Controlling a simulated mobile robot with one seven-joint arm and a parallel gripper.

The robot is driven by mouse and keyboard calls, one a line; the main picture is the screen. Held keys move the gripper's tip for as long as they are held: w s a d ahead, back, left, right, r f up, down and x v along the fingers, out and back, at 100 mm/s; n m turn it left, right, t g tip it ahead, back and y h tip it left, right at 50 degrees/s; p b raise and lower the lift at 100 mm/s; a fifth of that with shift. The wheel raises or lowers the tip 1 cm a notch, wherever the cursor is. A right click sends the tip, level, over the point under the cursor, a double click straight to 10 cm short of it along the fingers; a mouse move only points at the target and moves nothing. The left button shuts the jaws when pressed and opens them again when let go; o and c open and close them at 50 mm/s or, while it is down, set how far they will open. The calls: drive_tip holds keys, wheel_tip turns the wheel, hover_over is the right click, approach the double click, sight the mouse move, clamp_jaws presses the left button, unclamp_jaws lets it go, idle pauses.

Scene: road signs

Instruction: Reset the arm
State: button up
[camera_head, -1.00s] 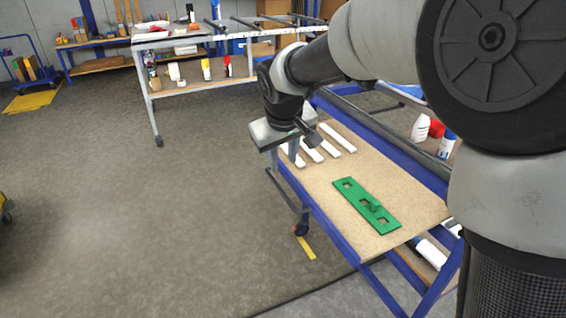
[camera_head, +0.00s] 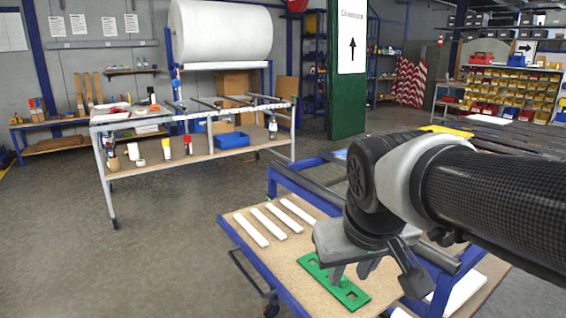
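My gripper (camera_head: 353,271) hangs from my arm, pointing down over the near right part of a wheeled table (camera_head: 268,258). Two grey fingers seem to stand apart, with nothing clearly seen between them. Several white bars (camera_head: 251,230) lie side by side on the tabletop, left of and behind the gripper.
A grey workbench (camera_head: 200,157) with bottles and a blue bin (camera_head: 231,140) stands behind to the left. A green pillar (camera_head: 347,100) rises behind. Open floor (camera_head: 60,240) lies at left.

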drive_tip(key=s+d+f+m, duration=0.2)
drive_tip(key=s+d, duration=0.2)
drive_tip(key=s, duration=0.4)
wheel_tip(320, 180, up, 21)
drive_tip(key=p, duration=2.1)
drive_tip(key=shift+a, duration=0.3)
